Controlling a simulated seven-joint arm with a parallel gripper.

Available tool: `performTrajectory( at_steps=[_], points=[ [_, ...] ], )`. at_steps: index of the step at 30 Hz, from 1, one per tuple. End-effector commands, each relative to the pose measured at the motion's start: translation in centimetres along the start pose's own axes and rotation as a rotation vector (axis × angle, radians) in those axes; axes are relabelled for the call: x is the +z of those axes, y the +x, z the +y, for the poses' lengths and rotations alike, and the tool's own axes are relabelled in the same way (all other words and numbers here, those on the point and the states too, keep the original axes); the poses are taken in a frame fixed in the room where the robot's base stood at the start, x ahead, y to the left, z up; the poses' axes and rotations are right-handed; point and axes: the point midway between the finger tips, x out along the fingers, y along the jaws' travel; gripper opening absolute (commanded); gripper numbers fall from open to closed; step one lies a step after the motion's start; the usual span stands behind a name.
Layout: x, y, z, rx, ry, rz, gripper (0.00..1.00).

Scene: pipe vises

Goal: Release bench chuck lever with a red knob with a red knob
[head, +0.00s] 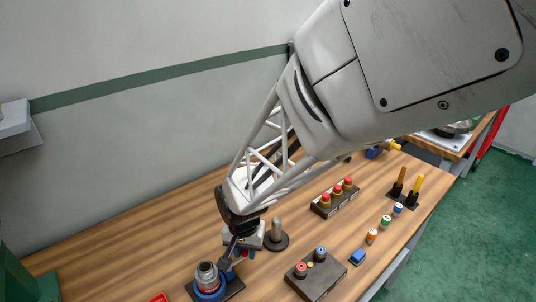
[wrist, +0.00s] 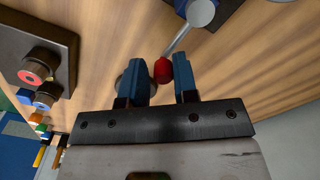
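The bench chuck (head: 208,274) has a grey jaw top and a blue body, and stands on a dark plate at the lower left of the head view. In the wrist view its grey round part (wrist: 201,12) shows at the top edge. A thin grey lever (wrist: 180,38) runs from there to a red knob (wrist: 162,70). In the head view my gripper (head: 238,246) is low beside the chuck, and the knob is mostly hidden.
A grey post on a round base (head: 276,236) stands just right of my gripper. A button box (head: 316,274) is in front of it, and another box with red-topped knobs (head: 337,198) is farther back. Small coloured pieces (head: 385,222) line the right edge.

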Motion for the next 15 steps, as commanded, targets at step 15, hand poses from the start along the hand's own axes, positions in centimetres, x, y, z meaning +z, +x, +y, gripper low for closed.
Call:
performTrajectory(
  at_steps=[15],
  points=[
    [-0.37, -0.1, -0.36, -0.001, -0.076, 0.002, 0.0]
  ],
)
